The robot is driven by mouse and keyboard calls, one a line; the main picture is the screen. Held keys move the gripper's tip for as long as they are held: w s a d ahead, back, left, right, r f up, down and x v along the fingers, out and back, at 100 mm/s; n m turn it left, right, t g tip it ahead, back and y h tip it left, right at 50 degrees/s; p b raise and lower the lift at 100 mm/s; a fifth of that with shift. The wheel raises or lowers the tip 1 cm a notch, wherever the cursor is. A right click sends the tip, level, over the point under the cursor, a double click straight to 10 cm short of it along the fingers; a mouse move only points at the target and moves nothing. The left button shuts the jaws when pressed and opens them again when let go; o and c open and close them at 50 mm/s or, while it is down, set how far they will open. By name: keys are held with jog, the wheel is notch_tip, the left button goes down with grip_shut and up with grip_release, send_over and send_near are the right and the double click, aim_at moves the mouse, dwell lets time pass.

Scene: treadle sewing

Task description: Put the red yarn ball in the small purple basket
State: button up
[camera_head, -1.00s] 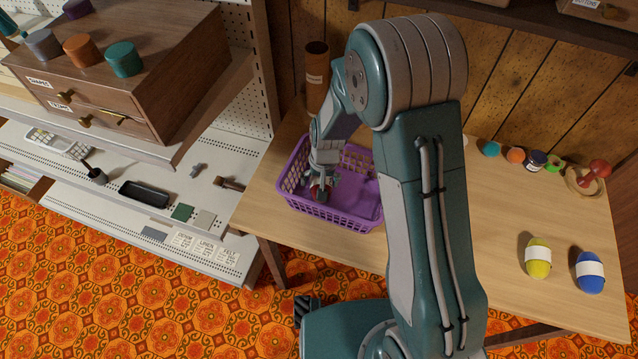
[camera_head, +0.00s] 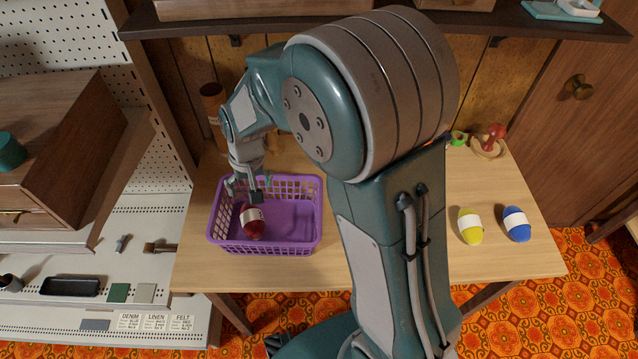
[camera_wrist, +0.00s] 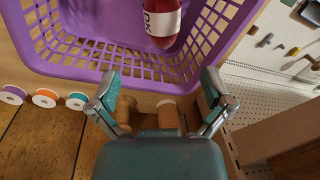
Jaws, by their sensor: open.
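The red yarn ball (camera_head: 252,223), with a white label band, lies inside the purple basket (camera_head: 285,247), toward its left side. The basket stands on the wooden table. In the wrist view the red yarn ball (camera_wrist: 163,22) lies on the floor of the purple basket (camera_wrist: 205,62) at the top of the picture. My gripper (camera_head: 246,190) is above the back left part of the basket, apart from the ball. In the wrist view my gripper (camera_wrist: 163,88) has its fingers spread wide with nothing between them.
A yellow yarn ball (camera_head: 470,226) and a blue yarn ball (camera_head: 516,224) lie on the right of the table (camera_head: 400,262). A brown cylinder (camera_head: 213,110) stands behind the basket. Wooden drawers (camera_head: 60,170) and a pegboard shelf stand at the left.

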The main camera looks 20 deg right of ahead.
jog(key=s+d+r+t, duration=0.2)
jog(key=s+d+r, duration=0.4)
jog(key=s+r, duration=0.3)
jog(key=s+d+r+t+h, duration=0.1)
jog(key=s+d+r+t, duration=0.2)
jog(key=s+r, duration=0.6)
jog(key=s+d, duration=0.1)
jog(key=d, duration=0.1)
jog(key=shift+d, duration=0.4)
